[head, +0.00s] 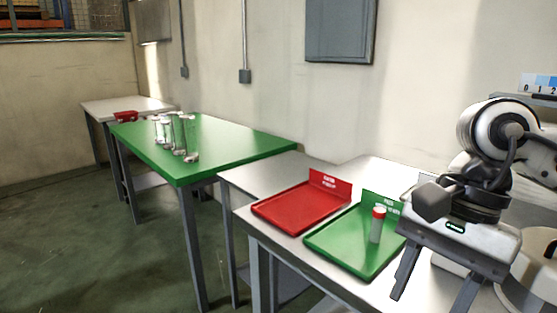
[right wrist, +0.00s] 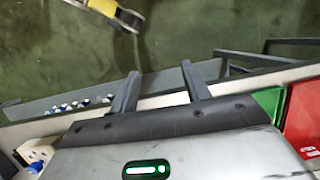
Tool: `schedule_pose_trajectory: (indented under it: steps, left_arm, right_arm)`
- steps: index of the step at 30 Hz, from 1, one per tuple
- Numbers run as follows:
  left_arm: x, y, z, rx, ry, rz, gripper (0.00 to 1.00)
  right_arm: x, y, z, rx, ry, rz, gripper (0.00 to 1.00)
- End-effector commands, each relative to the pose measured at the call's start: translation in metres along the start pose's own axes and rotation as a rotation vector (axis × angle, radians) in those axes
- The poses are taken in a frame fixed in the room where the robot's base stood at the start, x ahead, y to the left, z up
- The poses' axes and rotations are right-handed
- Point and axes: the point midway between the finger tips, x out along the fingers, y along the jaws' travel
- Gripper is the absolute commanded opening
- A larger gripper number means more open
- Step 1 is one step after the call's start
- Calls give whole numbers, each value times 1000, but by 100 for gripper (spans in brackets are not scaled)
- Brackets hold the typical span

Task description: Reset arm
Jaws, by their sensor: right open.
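My right gripper (head: 420,303) is at the lower right of the head view, fingers pointing down. It is open and empty, to the right of the green tray (head: 335,246). In the right wrist view both fingers (right wrist: 160,69) are spread apart with nothing between them. A clear vial with a red cap (head: 377,225) stands upright on the green tray, apart from the gripper. My left gripper is not in view.
A red tray (head: 285,212) lies left of the green one. A green table (head: 235,143) farther left holds several clear glass vessels (head: 176,136). A white table (head: 97,107) with a red item (head: 126,117) stands behind it. Small blue-and-white items (right wrist: 82,104) show in the right wrist view.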

Motion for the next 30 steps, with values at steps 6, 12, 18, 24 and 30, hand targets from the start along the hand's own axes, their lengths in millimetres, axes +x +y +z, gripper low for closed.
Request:
schedule_pose_trajectory:
  steps: [6, 12, 18, 24, 30]
  left_arm:
    - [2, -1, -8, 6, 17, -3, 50]
    - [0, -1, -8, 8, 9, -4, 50]
    - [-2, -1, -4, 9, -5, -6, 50]
    - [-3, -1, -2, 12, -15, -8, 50]
    - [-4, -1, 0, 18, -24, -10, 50]
  right_arm:
    - [36, -25, 62, 64, -350, -28, 47]
    - [44, -53, 144, 285, -901, -11, 47]
    - [10, -95, 176, 757, -1609, 124, 47]
    - [13, -134, 108, 1400, -2259, 386, 47]
    - [111, -119, 8, -1609, 2077, -560, 47]
